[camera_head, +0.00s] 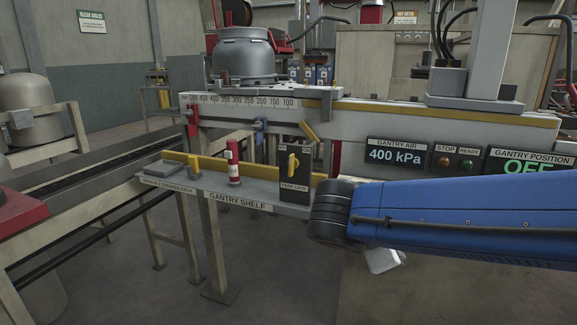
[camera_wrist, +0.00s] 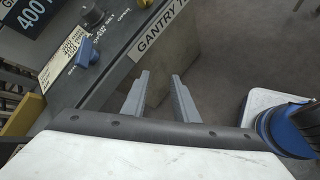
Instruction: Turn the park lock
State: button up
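The park lock is a yellow knob (camera_head: 293,162) on a dark upright box (camera_head: 308,160) at the right end of the gantry shelf (camera_head: 262,192) in the head view. The knob's handle looks upright. My gripper (camera_wrist: 158,95) shows in the wrist view with its two grey fingers apart and nothing between them. In the head view my blue arm reaches in from the right, to the right of the lock box, and the fingers are hidden. I cannot make out the park lock in the wrist view.
A red cylinder (camera_head: 233,162) stands on the shelf left of the lock box. The wrist view shows a blue lever (camera_wrist: 87,52) and a black knob (camera_wrist: 93,14) on a grey panel. The gantry air display (camera_head: 396,154) reads 400 kPa. Open floor lies below the shelf.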

jog(key=w+a+r+n+t, duration=0.2)
jog(key=a+r+n+t, duration=0.15)
jog(key=a, duration=0.35)
jog(key=w+a+r+n+t, duration=0.1)
jog(key=a+r+n+t, duration=0.2)
jog(key=a, duration=0.4)
jog(key=n+t+y, duration=0.1)
jog(key=n+t, duration=0.3)
jog(key=n, duration=0.2)
send_near(290, 163)
jog(key=x, duration=0.9)
grip_shut()
